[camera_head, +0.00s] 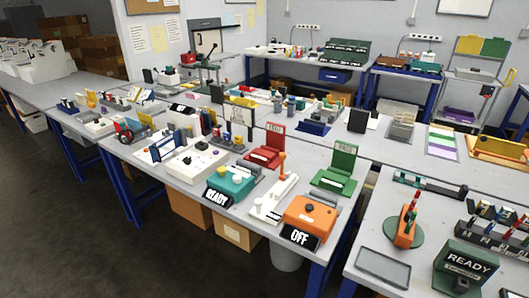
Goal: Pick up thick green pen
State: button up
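I cannot pick out a thick green pen for certain at this size. On the near right table, an orange holder (404,241) on a round green base carries upright red pieces that look like pens. Dark racks (500,241) with small coloured pieces stand right of it, cut off by the picture's edge. A low black strip (430,185) with green parts lies behind the holder. My gripper is not in view.
A grey tray (384,268) and a dark green READY box (465,265) stand at the right table's front. The middle table holds an orange OFF box (310,219), a teal READY box (232,184) and a green stand (339,170). The dark floor (90,220) at left is clear.

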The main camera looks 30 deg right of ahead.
aim_at(409, 225)
jog(key=z, duration=1.3)
